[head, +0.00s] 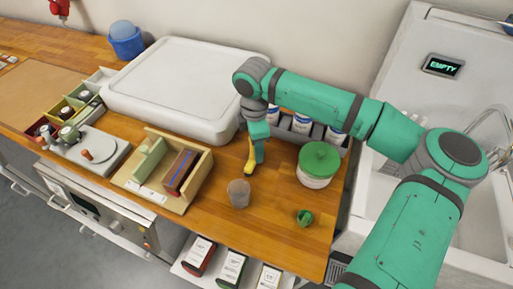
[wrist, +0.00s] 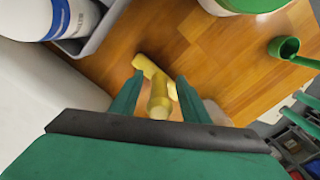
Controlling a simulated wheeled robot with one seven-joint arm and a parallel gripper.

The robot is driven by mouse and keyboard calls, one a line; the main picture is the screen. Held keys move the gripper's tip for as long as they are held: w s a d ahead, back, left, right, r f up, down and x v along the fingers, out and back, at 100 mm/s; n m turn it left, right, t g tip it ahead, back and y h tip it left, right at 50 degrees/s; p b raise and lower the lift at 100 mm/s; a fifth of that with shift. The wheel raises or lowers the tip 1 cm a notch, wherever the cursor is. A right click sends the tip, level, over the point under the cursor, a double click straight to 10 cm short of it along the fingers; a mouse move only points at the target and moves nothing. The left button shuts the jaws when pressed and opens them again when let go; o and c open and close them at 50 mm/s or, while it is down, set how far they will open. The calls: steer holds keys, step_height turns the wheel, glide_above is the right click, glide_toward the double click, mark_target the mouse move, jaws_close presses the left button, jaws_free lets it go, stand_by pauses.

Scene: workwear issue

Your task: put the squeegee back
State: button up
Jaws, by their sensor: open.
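The yellow squeegee (head: 250,160) is on the wooden worktop, below my gripper (head: 257,150) in the head view. In the wrist view the squeegee (wrist: 154,72) shows as a yellow T-like shape, with its handle running toward the camera between my fingers. My gripper (wrist: 159,82) is open, with one finger on each side of the handle. I cannot tell whether either finger touches it. Part of the squeegee is hidden by my gripper in the head view.
A clear cup (head: 238,193), a green scoop (head: 304,217) and a green-lidded jar (head: 318,170) stand close by. A grey bin (head: 286,121) with white containers is behind. A wooden divided box (head: 190,195) and a large white lidded tub (head: 185,85) are to the left.

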step_height(320, 180, up, 11)
steer(key=shift+a+r, duration=0.1)
steer(key=shift+a, duration=0.05)
stand_by(0.7)
